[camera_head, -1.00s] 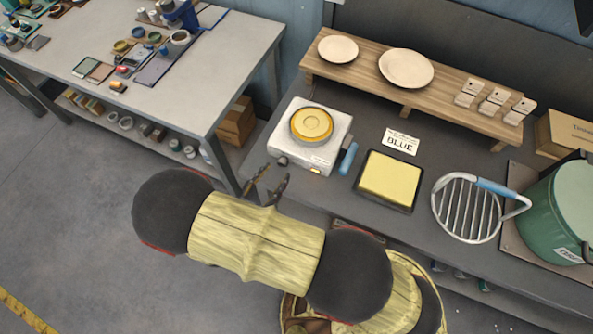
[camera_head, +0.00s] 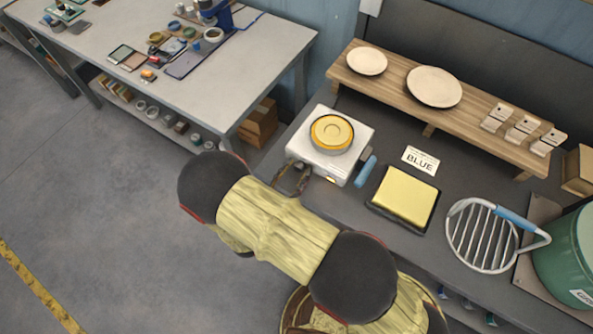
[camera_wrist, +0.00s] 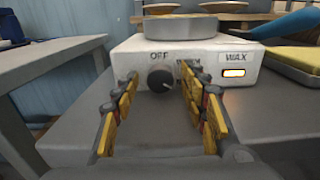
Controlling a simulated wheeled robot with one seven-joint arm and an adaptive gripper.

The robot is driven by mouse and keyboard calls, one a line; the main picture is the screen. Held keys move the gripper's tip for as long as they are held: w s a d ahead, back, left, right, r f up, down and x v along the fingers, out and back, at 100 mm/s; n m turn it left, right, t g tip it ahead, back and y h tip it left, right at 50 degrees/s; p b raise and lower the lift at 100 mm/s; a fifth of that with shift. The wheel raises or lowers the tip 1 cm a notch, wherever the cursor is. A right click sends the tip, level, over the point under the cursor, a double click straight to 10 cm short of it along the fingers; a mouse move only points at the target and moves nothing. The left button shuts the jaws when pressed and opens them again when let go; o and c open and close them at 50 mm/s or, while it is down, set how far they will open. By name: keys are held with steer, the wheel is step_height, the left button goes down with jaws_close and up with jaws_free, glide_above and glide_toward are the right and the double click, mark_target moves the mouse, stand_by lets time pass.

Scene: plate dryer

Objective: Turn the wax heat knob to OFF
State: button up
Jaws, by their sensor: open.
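The white wax heater (camera_head: 331,143) stands on the dark bench with a round yellow wax pan (camera_head: 331,132) on top. In the wrist view its front face (camera_wrist: 210,57) shows a dark round knob (camera_wrist: 161,79) under the word OFF. The knob's pale pointer mark is turned to the lower right, away from OFF. A lit orange lamp (camera_wrist: 234,73) sits under the word WAX. My gripper (camera_head: 291,177) is in front of the heater. In the wrist view the open gripper (camera_wrist: 160,88) has one finger on each side of the knob; contact cannot be told.
A blue-handled tool (camera_head: 366,171) lies right of the heater, beside a yellow pad in a dark tray (camera_head: 425,225). A wire rack (camera_head: 480,240) and green pot (camera_head: 570,255) stand farther right. A grey table (camera_head: 250,75) is at left.

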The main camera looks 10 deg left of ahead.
steer(key=c, duration=0.3)
steer(key=c, duration=0.8)
jaws_close()
steer(key=shift+n+p, duration=0.3)
steer(key=shift+p, duration=0.05)
steer(key=n+p, duration=0.1)
steer(key=n, duration=0.1)
steer(key=shift+r+n+p, duration=0.1)
steer(key=shift+n+p, duration=0.25)
steer(key=shift+n, duration=0.05)
steer(key=shift+n+p, duration=0.9)
steer(key=shift+n, duration=1)
steer(key=o, duration=1.1)
jaws_free()
